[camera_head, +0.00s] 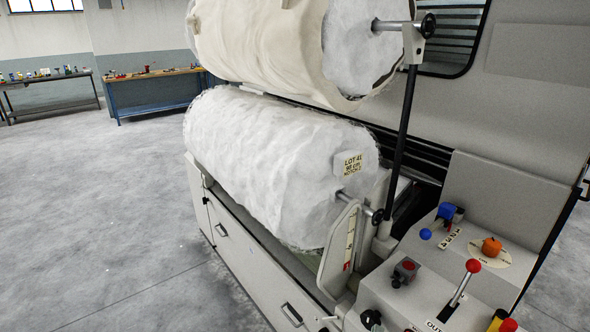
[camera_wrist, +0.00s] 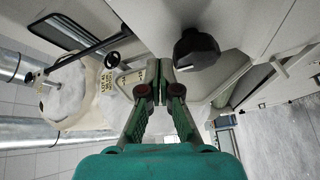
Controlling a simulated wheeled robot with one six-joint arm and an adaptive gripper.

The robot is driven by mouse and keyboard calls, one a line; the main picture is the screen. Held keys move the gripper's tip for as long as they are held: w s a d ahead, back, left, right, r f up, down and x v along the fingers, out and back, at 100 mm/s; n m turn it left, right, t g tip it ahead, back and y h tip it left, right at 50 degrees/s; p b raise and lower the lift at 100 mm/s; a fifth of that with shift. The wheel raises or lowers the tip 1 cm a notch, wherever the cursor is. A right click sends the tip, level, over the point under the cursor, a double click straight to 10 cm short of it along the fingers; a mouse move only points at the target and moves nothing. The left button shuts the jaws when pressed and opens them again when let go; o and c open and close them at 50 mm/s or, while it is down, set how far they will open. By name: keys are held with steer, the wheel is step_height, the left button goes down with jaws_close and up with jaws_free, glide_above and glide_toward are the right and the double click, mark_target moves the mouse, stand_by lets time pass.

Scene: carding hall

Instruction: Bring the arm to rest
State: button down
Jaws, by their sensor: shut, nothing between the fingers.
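My gripper (camera_wrist: 160,82) shows in the wrist view with its green fingers brought together and nothing between them. It is not visible in the head view. A black knob (camera_wrist: 197,49) on a pale panel is just right of the fingertips in the wrist view; I cannot tell whether they touch it. The carding machine's lower white roll (camera_head: 270,160) carries a label (camera_head: 353,165) reading LOT 41. The label also shows in the wrist view (camera_wrist: 107,80), at the left.
The control panel (camera_head: 395,300) holds a red-topped lever (camera_head: 472,266), an orange knob (camera_head: 491,247), a blue knob (camera_head: 446,211) and a red button (camera_head: 407,265). A larger upper roll (camera_head: 260,40) hangs above. Open floor (camera_head: 90,210) lies left, with a blue workbench (camera_head: 150,88) beyond.

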steer(key=s+a+f+m+g+y, duration=0.1)
steer(key=s+f+y, duration=0.25)
steer(key=s, duration=0.95)
steer(key=s+a+f+m+g+y, duration=0.1)
steer(key=s+a+f+g+y, duration=0.3)
steer(key=s, duration=0.9)
steer(key=s+r+m+t, duration=0.2)
steer(key=s+r+m, duration=0.5)
steer(key=s+r, duration=0.7)
steer(key=s, duration=0.3)
steer(key=shift+s+d+t, duration=0.25)
steer(key=shift+d+t, duration=0.05)
steer(key=shift+d, duration=0.1)
